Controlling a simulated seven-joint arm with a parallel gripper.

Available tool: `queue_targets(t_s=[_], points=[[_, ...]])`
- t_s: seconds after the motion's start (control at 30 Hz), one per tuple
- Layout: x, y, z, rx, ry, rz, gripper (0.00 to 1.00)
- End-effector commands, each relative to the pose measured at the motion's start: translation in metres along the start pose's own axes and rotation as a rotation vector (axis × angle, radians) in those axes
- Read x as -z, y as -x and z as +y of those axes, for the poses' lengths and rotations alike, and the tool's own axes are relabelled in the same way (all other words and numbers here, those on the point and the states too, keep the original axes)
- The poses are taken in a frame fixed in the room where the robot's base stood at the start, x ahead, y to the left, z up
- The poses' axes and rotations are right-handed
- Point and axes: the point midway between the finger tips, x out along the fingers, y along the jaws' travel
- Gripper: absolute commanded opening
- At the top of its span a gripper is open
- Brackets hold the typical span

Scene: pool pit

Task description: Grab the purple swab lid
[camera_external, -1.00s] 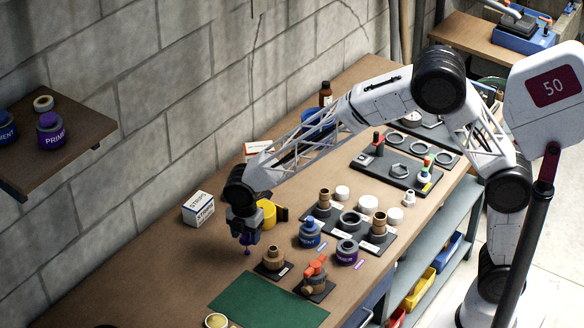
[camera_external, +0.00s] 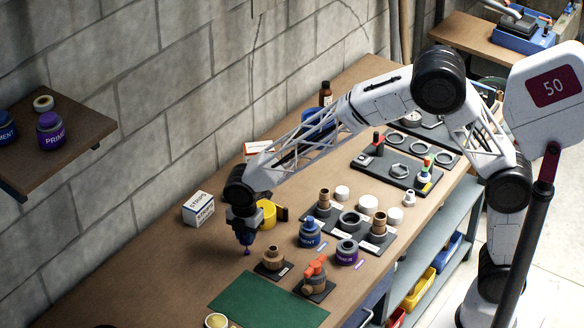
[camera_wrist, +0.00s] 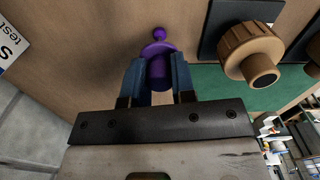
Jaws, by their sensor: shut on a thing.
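The purple swab lid (camera_wrist: 158,65) is between the two blue fingers of my gripper (camera_wrist: 157,84) in the wrist view, with its small round swab tip pointing away from the palm. In the external view my gripper (camera_external: 246,238) points down over the wooden bench, shut on the lid. Only the purple swab tip (camera_external: 247,252) shows below the fingers there, close above or at the bench top; I cannot tell whether it touches. The fingers hide the lid's sides.
A brass fitting (camera_external: 273,257) on a black base stands just right of my gripper. An open purple-labelled jar (camera_external: 347,252) and a blue-capped jar (camera_external: 310,234) stand further right. A green mat (camera_external: 268,300) lies in front. A white test-strip box (camera_external: 199,208) stands to the left. Bare bench lies at lower left.

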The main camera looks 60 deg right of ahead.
Motion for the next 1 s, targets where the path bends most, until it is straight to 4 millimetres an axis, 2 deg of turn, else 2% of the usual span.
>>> queue_targets(t_s=[0.37,0.63,1.0], points=[[0.0,0.008,0.0,-0.002,0.0,0.0,0.02],[0.0,0.039,0.001,-0.003,0.0,0.001,0.02],[-0.013,0.041,-0.052,-0.001,0.0,0.0,0.02]])
